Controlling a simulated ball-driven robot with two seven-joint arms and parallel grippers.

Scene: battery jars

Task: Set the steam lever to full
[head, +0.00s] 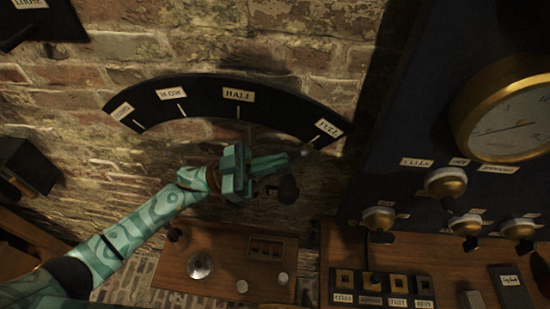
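A dark curved scale plate (215,84) is on the brick wall, with labels that include HALF (238,95) and FULL (327,128) at its right end. A pale tip (307,151), apparently the end of the steam lever, lies just below the FULL mark. A dark rounded knob (288,189) sits below it. My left gripper (275,165) reaches in from the left, its teal fingers pointing right between tip and knob. The fingers cover most of the lever, so I cannot tell whether they grip it. My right gripper is not in view.
A dark panel with a brass gauge (508,115) and several brass-topped knobs (445,182) stands close on the right. Below are a wooden board (215,265) with small fittings and a labelled block (385,288).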

